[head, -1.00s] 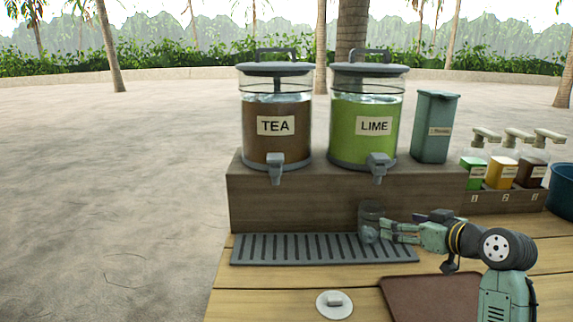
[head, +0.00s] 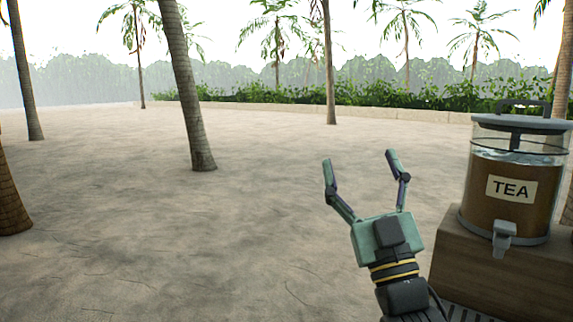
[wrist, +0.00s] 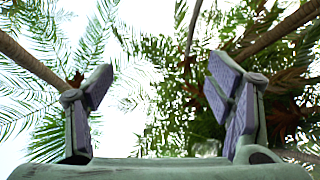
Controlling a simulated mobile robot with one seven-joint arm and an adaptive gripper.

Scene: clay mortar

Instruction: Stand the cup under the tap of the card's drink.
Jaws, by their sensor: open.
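My gripper (head: 359,160) is raised in the head view, left of the tea dispenser, with its two fingers spread wide and nothing between them. In the wrist view my gripper (wrist: 160,100) is also open and empty, pointing up at palm leaves and sky. The tea dispenser (head: 485,215), a glass jar of brown drink labelled TEA, stands at the right edge, with its grey tap (head: 503,236) at the front. The cup, the card and the lime dispenser are not in view now.
The wooden riser (head: 490,270) carries the tea dispenser. A strip of the slatted drip tray (head: 462,313) shows at the bottom edge. Open sand (head: 150,230) fills the left and middle, with palm trunks (head: 185,90) and a low wall further back.

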